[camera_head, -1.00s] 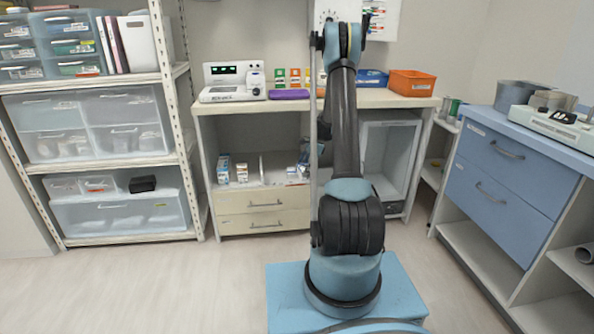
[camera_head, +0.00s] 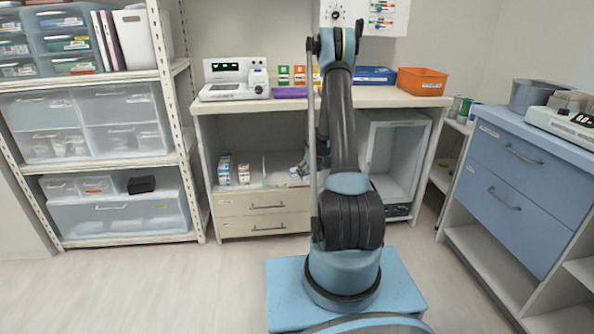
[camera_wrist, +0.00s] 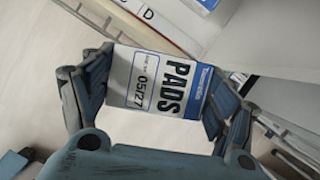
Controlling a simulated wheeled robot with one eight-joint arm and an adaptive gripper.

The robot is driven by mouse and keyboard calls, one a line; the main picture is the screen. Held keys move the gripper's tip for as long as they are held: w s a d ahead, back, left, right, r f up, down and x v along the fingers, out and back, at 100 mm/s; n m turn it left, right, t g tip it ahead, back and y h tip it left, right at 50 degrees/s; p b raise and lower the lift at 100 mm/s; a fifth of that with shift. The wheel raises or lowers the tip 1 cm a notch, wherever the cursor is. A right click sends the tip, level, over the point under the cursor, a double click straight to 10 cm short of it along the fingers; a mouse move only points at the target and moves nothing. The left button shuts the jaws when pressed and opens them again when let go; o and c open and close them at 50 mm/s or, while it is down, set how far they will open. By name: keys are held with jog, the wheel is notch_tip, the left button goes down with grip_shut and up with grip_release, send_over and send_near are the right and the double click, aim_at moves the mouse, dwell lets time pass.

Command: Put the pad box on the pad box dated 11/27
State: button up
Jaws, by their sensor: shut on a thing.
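The pad box (camera_wrist: 165,82) in the wrist view is white with a blue end, marked PADS and dated 05/27. My gripper (camera_wrist: 155,95) is shut on it, with one finger at each side. In the head view my gripper is mostly hidden behind my arm, near the shelf.
The shelf (camera_head: 275,182) sits above two cream drawers (camera_head: 265,203). A worktop (camera_head: 385,97) above it carries a white device (camera_head: 236,82), a blue box (camera_head: 374,75) and an orange bin (camera_head: 422,80). The floor between is clear.

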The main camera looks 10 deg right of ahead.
jog(key=w+a, duration=0.2)
jog(key=w, duration=0.3)
jog(key=w+a, duration=0.2)
jog(key=w, duration=0.3)
jog(key=w+a, duration=0.2)
jog(key=w, duration=0.3)
jog(key=shift+w, duration=0.2)
jog(key=shift+w+a+f, duration=0.15)
jog(key=shift+w, duration=0.1)
jog(key=shift+f, duration=1.65)
jog(key=o, duration=1.1)
jog(key=shift+v, duration=3.8)
jog(key=shift+s, duration=0.2)
